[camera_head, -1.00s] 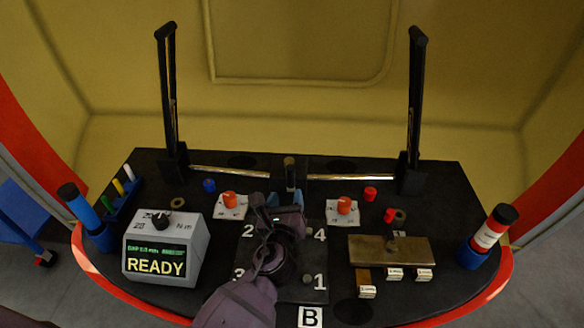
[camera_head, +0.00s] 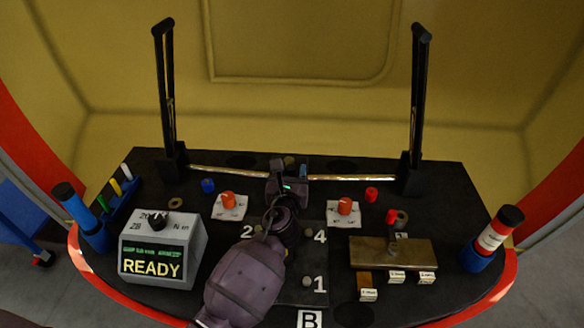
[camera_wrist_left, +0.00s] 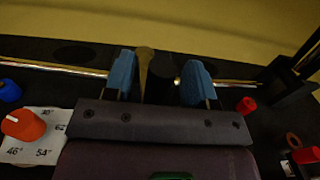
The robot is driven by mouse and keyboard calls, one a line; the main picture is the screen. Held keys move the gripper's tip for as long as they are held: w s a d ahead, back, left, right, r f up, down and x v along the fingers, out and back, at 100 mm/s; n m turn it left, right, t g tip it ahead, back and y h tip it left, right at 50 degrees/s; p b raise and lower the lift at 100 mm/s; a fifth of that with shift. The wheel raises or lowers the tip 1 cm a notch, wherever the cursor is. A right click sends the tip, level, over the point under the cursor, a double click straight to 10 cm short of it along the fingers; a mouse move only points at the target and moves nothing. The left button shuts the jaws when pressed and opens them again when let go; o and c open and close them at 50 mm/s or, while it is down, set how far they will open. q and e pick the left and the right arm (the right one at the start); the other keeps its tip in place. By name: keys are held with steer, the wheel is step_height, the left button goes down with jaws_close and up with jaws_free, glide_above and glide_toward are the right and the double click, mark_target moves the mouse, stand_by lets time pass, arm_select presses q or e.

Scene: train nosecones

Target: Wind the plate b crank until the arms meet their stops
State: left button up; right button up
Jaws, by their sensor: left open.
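Two tall black arms, the left one (camera_head: 164,95) and the right one (camera_head: 419,95), stand upright at the back corners of the dark bench. A shiny rod runs inward from each one's base. My left gripper (camera_wrist_left: 159,80) is open, its blue fingers on either side of a brass-coloured piece (camera_wrist_left: 144,70) and a dark round piece (camera_wrist_left: 164,75), which look like the crank. I cannot tell whether the fingers touch them. In the head view, my left gripper (camera_head: 288,172) hides most of the crank. Plate B (camera_head: 305,297) is partly covered by my left arm. My right gripper is not in view.
A grey READY box (camera_head: 165,240) stands at left. Orange knobs (camera_head: 228,198) (camera_head: 345,205) sit on white dial cards. A brass block (camera_head: 392,252) lies at right. Marker-like cylinders stand at both ends, including a red-white one (camera_head: 495,230).

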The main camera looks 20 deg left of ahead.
arm_select(q)
steer(key=shift+x, duration=0.9)
jaws_close()
